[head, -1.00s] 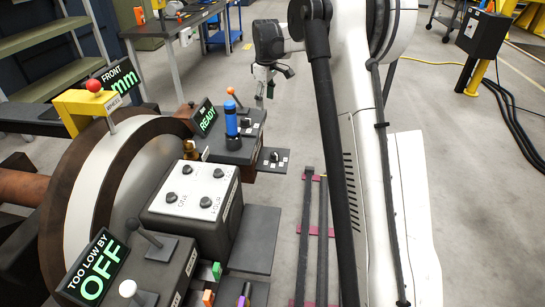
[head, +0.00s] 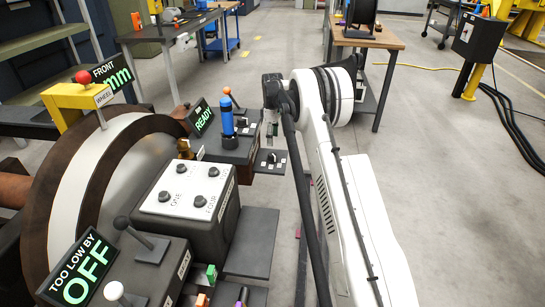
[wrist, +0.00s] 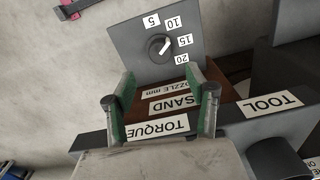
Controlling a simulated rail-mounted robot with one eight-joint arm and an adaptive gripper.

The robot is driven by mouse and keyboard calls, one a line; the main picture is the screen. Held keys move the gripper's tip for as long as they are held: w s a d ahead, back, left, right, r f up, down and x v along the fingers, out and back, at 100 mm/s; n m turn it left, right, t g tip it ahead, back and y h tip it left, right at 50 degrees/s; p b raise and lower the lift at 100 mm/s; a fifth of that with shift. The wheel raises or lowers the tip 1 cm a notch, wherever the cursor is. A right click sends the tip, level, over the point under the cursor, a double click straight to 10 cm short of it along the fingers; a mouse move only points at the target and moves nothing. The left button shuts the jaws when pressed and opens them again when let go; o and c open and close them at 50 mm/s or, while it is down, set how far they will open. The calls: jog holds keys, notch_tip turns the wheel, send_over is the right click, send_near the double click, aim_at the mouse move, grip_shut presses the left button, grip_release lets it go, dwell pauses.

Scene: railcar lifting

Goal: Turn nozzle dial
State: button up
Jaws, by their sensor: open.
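The nozzle dial (wrist: 159,46) is a small dark round knob with a white pointer, on a grey plate (wrist: 128,44) marked 5, 10, 15 and 20. The pointer slants up and right, toward the 10 and 15 side. My gripper (wrist: 161,108) is open in the wrist view, its two green-lined fingers apart with nothing between them. The knob lies beyond the fingertips, roughly in line with the gap, and looks untouched. In the head view the dial plate (head: 269,162) sits low beside the console, with my gripper (head: 270,128) just above it.
Beside the dial are a blue-handled control (head: 227,121), an orange-knobbed lever (head: 229,95) and a READY display (head: 202,117). A white panel with several knobs (head: 187,189) is nearer. A TOOL-labelled block (wrist: 270,106) is right of the gripper. Open floor lies to the right.

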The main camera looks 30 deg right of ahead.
aim_at(273, 153)
notch_tip(273, 153, down, 10)
jog(key=shift+r+b, duration=0.25)
jog(key=shift+b, duration=0.8)
jog(key=c, duration=1.1)
jog(key=shift+m, duration=0.4)
jog(key=m, duration=0.3)
jog(key=shift+m, duration=0.3)
jog(key=m, duration=0.4)
jog(key=shift+m, duration=0.3)
